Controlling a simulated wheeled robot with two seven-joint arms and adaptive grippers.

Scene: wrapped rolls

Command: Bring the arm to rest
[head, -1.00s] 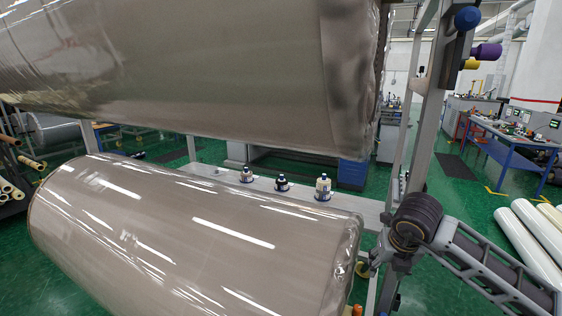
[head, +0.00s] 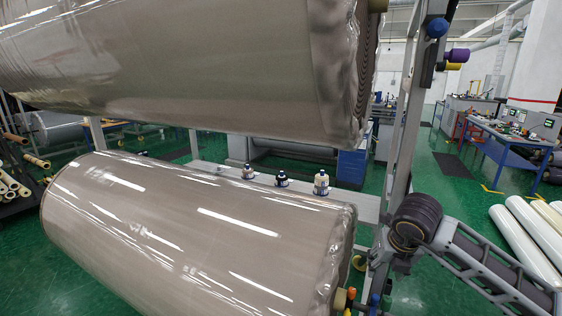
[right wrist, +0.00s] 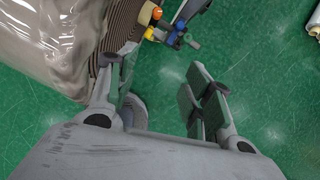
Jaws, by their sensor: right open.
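My right arm (head: 470,260) comes in from the lower right in the head view, with its dark elbow joint (head: 416,218) in front of the rack post. My right gripper (right wrist: 162,88) shows clearly in the right wrist view. Its two fingers are apart with nothing between them, above green floor. The end of a wrapped roll (right wrist: 50,45) is at the upper left there, close to the left finger; I cannot tell the exact gap. In the head view the right fingers cannot be made out. My left gripper is not in view.
A large wrapped roll (head: 180,70) hangs above the lower wrapped roll (head: 190,235). A metal post (head: 405,130) stands at their right end. Small bottles (head: 282,179) stand on a ledge behind. White tubes (head: 530,240) lie at the right. Green floor (head: 445,205) is clear between.

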